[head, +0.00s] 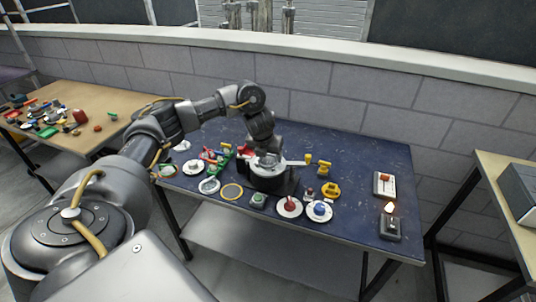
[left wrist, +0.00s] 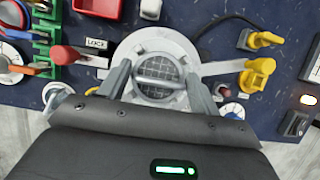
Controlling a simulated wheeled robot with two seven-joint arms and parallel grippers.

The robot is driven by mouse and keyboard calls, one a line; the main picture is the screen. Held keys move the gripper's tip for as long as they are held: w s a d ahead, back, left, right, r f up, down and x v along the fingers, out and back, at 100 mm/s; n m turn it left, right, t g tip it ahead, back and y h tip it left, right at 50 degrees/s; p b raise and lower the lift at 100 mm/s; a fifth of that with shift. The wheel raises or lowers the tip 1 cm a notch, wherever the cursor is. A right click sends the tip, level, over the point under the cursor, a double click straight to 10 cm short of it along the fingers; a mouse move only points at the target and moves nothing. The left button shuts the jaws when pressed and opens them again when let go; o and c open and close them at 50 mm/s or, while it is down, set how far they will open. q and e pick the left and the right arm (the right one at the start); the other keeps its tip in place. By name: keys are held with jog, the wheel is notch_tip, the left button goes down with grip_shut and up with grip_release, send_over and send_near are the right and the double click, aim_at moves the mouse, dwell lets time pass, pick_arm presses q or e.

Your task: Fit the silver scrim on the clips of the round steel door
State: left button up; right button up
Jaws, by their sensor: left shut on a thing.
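In the left wrist view the silver scrim (left wrist: 158,72) is a round disc with dark mesh and a pale bar across it. It lies between the two fingers of my left gripper (left wrist: 160,90), which is shut on it. The round steel door (left wrist: 150,38) shows as a pale ring around and behind the scrim. In the head view my left gripper (head: 268,174) is over the middle of the blue table, largely hiding the scrim. My right gripper is not in view.
A red-handled lever (left wrist: 63,54) with a LOCK tag is left of the door; yellow valves (left wrist: 258,75) are right. Dials, a yellow ring (head: 231,191) and a switch box (head: 390,228) crowd the blue table (head: 345,165). A wooden table (head: 110,100) with loose parts stands left.

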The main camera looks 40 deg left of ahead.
pick_arm(q)
jog(key=shift+f, duration=0.3)
dwell(0.6)
jog(key=o, duration=1.3)
notch_tip(320, 180, up, 8)
jog(key=p, duration=0.6)
jog(key=shift+f+p, duration=0.2)
jog(key=shift+p, duration=0.2)
jog(key=shift+d+f, duration=0.1)
